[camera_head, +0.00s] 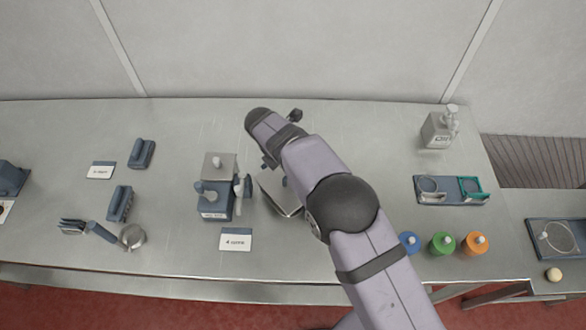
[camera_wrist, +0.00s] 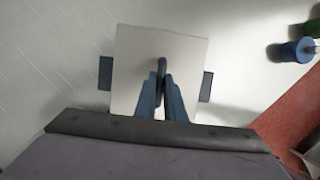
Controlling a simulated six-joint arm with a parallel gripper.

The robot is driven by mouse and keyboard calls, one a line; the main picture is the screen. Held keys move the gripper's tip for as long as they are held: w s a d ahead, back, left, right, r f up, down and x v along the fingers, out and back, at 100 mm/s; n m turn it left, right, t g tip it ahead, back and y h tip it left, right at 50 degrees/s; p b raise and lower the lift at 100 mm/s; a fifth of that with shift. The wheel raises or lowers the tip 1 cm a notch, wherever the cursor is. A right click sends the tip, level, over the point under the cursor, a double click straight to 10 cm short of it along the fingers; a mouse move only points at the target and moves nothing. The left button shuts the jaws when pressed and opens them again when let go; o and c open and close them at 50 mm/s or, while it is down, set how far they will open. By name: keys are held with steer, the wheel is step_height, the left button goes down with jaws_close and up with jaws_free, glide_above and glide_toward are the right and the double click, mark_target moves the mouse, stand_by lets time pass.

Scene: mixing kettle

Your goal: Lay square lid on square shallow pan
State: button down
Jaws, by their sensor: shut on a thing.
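The square lid (camera_wrist: 135,55) is a flat light-grey plate with a dark upright handle (camera_wrist: 161,63). My gripper (camera_wrist: 161,82) is shut on that handle, with both blue fingers against it. The square shallow pan is mostly hidden under the lid. Its dark side grips show past the lid's left edge (camera_wrist: 105,73) and right edge (camera_wrist: 206,86), and the lid looks roughly squared to them. I cannot tell whether the lid touches the pan or hangs just above it. In the head view, my arm covers much of this spot, and only a metal edge (camera_head: 285,205) shows.
Left of my gripper stands a grey-blue box-shaped device (camera_head: 217,187), with a label card (camera_head: 235,240) in front. Blue, green (camera_head: 442,244) and orange knobbed pieces stand to the right.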

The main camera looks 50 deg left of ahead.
steer(key=shift+f, duration=0.15)
steer(key=shift+s+f+b, duration=0.15)
steer(key=shift+f+b, duration=0.55)
steer(key=shift+f, duration=0.3)
steer(key=shift+d+f, duration=0.1)
steer(key=shift+f, duration=0.1)
stand_by(0.4)
steer(key=c, duration=1.3)
jaws_free()
steer(key=shift+r, duration=0.15)
steer(key=shift+p+v, duration=2.2)
steer(key=shift+v, duration=1.2)
